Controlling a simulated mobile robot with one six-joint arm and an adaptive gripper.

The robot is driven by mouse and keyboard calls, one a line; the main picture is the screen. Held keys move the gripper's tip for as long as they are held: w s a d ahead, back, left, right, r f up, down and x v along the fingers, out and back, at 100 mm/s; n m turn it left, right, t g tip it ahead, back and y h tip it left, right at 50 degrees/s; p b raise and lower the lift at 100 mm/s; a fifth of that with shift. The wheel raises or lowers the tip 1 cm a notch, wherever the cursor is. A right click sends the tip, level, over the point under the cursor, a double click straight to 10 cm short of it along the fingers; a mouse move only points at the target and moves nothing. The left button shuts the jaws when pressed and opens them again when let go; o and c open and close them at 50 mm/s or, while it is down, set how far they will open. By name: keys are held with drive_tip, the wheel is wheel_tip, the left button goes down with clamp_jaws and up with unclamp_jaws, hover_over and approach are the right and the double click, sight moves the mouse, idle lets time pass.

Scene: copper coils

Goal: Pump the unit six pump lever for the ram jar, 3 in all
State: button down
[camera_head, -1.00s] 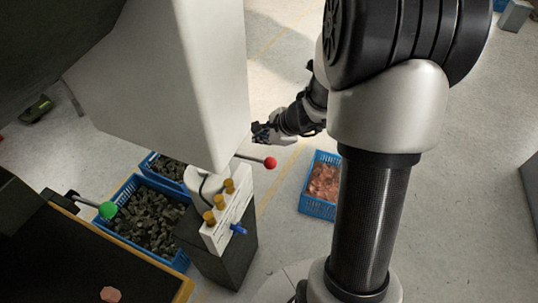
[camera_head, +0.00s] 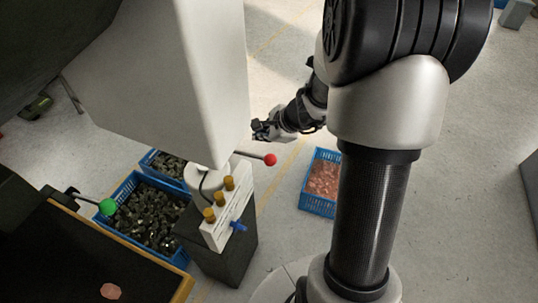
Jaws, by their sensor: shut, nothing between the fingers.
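A lever with a red ball knob (camera_head: 270,160) sticks out to the right from behind the large white column. Another lever with a green ball knob (camera_head: 107,207) is at the lower left, by the dark table. I cannot tell from labels which one belongs to unit six. My gripper (camera_head: 261,130) is small in view, just right of the white column and above the red knob in the picture, apart from it. It is shut and empty. A white block with several brass-coloured knobs and a blue tap (camera_head: 238,226) stands on a dark pedestal. No jar can be made out.
A blue crate of dark pieces (camera_head: 178,256) stands left of the pedestal, with another behind it. A blue crate of copper-coloured pieces (camera_head: 306,208) is on the floor to the right. The large white column (camera_head: 190,90) fills the upper left. Floor beyond my gripper is clear.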

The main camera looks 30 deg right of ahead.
idle(0.8)
drive_tip(key=r+p, duration=0.2)
drive_tip(key=p, duration=0.1)
drive_tip(key=r+p, duration=0.2)
drive_tip(key=p, duration=0.1)
drive_tip(key=shift+w+a+p, duration=0.2)
drive_tip(key=shift+p, duration=0.1)
drive_tip(key=shift+f, duration=0.2)
drive_tip(key=b, duration=0.6)
hover_over(266, 158)
drive_tip(key=f, duration=0.7)
drive_tip(key=shift+w+a+f, duration=0.1)
drive_tip(key=shift+w+f, duration=0.1)
drive_tip(key=shift+s+f+b, duration=0.1)
drive_tip(key=shift+f+b, duration=0.5)
drive_tip(key=shift+b, duration=0.25)
drive_tip(key=shift+f, duration=0.15)
drive_tip(key=shift+f+b, duration=0.3)
drive_tip(key=shift+b, duration=0.3)
